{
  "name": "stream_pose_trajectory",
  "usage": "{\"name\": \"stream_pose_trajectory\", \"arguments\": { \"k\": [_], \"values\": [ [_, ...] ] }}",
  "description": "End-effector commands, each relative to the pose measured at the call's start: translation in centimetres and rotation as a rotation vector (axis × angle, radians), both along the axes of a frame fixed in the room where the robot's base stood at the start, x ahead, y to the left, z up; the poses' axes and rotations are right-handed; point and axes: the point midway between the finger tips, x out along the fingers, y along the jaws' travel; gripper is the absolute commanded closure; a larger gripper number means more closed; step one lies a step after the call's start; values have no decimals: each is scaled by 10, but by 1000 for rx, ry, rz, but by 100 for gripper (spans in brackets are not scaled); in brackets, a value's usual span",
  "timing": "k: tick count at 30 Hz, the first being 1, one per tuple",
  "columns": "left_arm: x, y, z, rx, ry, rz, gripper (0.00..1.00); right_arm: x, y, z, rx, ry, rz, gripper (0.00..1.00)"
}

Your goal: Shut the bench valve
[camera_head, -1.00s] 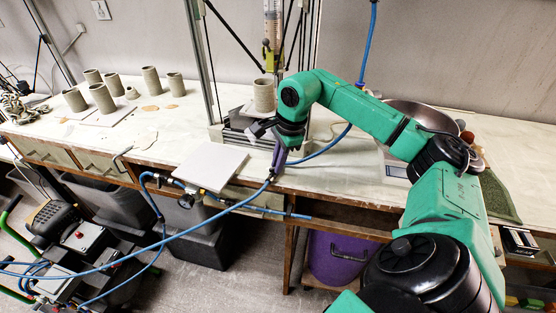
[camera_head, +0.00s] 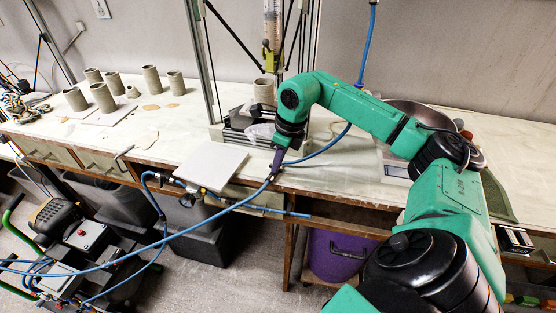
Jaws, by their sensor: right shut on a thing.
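A small fitting with a dark round part (camera_head: 197,191), which looks like the bench valve, sits at the bench's front edge among blue hoses. The white board partly covers the area above it, and its handle position is too small to tell. My right gripper (camera_head: 281,148) is over the bench, to the right of the valve and apart from it. It is shut on a grey-purple handle (camera_head: 277,163) whose lower end joins a blue hose (camera_head: 240,203). The jaws are mostly hidden by the wrist. My left gripper is not in view.
A white board (camera_head: 208,165) lies at the bench edge. A vertical printer frame (camera_head: 198,60) with a clay cylinder (camera_head: 264,91) stands behind. Several clay cups (camera_head: 103,97) stand at left. A compressor (camera_head: 80,240) and a purple bin (camera_head: 340,256) are below. A metal bowl (camera_head: 415,108) is at right.

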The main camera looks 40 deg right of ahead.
Motion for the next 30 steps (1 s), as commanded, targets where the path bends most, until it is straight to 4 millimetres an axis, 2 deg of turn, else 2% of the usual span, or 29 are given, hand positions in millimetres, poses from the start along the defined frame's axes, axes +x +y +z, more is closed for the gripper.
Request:
{"name": "stream_pose_trajectory", "arguments": {
  "k": [9, 23, 24, 25, 26, 30],
  "values": [
    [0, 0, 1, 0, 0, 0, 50, 0, -1, 1, 21, 5, -102, 100],
    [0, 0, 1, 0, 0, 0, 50, 1, -1, 1, 24, 5, -113, 100],
    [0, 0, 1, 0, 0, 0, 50, 1, -1, 1, 24, 5, -113, 77],
    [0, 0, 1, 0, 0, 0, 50, 1, -1, 1, 23, 6, -113, 65],
    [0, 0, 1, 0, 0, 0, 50, 0, -1, 1, 23, 6, -113, 58],
    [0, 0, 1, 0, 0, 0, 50, 0, -1, 1, 23, 7, -113, 58]
  ]
}}
